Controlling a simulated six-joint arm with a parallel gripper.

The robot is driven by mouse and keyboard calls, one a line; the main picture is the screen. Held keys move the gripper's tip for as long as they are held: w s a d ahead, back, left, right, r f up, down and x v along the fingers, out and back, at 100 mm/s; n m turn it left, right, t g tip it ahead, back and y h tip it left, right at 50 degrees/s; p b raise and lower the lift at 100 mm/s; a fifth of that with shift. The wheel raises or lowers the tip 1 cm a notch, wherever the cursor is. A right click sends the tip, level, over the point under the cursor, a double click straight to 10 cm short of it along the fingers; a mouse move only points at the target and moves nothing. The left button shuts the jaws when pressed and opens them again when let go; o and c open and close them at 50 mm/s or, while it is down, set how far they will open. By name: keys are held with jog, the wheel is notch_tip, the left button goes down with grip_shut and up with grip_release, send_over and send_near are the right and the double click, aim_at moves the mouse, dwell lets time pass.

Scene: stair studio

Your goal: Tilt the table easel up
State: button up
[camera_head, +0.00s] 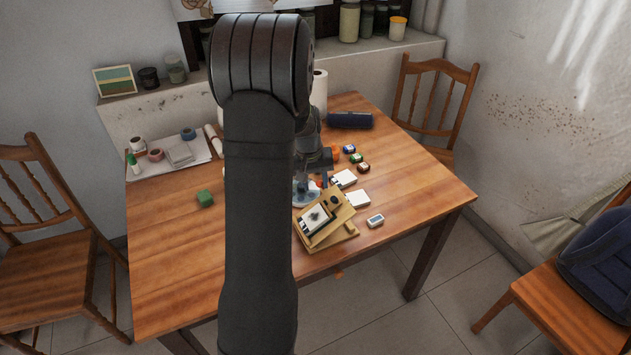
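The wooden table easel (346,213) stands near the front edge of the table, right of my arm. Its board leans at a slant above a wooden base. A white sheet with a dark mark (313,220) lies on the board. A dark round part shows near the board's upper right. My gripper (316,164) is behind the easel, above the table, and looks apart from it. My arm hides part of the gripper, and its fingers are too small and dark to read. I cannot tell if the easel's left side is fully clear of my arm.
The wooden table (410,180) has small paint jars (357,158), white boxes (357,198), a small white block (375,221) and a dark blue roll (350,120) around the easel. The table's right side is clear.

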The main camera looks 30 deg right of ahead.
jog(key=shift+r, duration=0.15)
notch_tip(320, 180, up, 17)
jog(key=a, duration=0.2)
jog(key=shift+a, duration=0.15)
dwell(0.4)
notch_tip(320, 180, down, 17)
jog(key=d, duration=0.2)
jog(key=shift+d, duration=0.25)
dwell(0.4)
